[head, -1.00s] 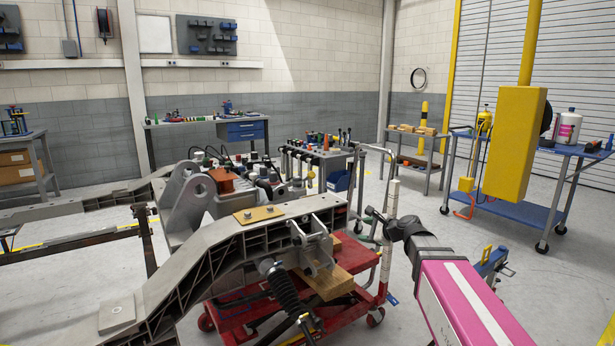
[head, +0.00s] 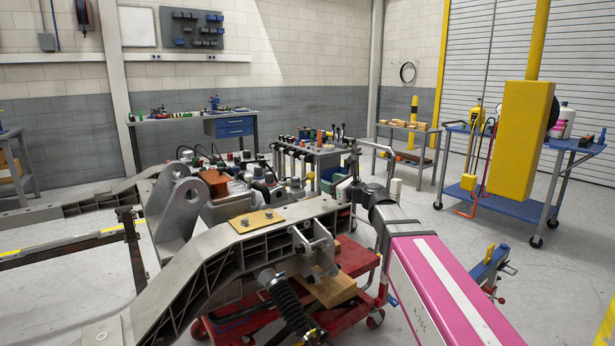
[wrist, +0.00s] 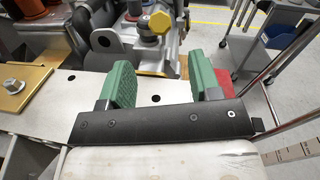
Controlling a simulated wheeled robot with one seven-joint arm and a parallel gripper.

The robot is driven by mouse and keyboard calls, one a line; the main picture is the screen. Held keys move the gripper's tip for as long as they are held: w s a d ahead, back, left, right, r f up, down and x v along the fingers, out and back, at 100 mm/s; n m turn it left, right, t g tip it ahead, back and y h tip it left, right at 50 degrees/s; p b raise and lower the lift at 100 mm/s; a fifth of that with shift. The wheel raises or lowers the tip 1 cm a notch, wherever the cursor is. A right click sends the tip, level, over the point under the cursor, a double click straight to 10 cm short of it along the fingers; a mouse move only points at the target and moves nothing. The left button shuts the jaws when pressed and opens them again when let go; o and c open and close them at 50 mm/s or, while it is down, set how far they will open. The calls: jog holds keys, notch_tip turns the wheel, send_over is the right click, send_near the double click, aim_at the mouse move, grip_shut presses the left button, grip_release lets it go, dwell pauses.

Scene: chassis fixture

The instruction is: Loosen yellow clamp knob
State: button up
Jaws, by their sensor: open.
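The yellow clamp knob (wrist: 159,22) shows in the wrist view at the top middle. It is a faceted yellow knob on a grey metal fitting, beyond the ends of my fingers. I cannot make it out in the head view. My gripper (wrist: 160,82) is open and empty, with two green finger pads spread apart over the light chassis rail (wrist: 60,105). The knob lies ahead of the gap between the fingers, not between them. In the head view my gripper (head: 347,186) is at the far right end of the chassis rail, partly hidden by my wrist.
Crowded fittings and parts (head: 270,175) stand behind the rail. A red cart (head: 350,262) is under the chassis. A yellow hanging box (head: 520,140) and a blue trolley (head: 510,208) stand at the right. Open floor lies between the chassis and the trolley.

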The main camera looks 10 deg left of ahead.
aim_at(313, 177)
jog(key=x, duration=1)
jog(key=shift+w+a, duration=0.15)
jog(key=c, duration=0.9)
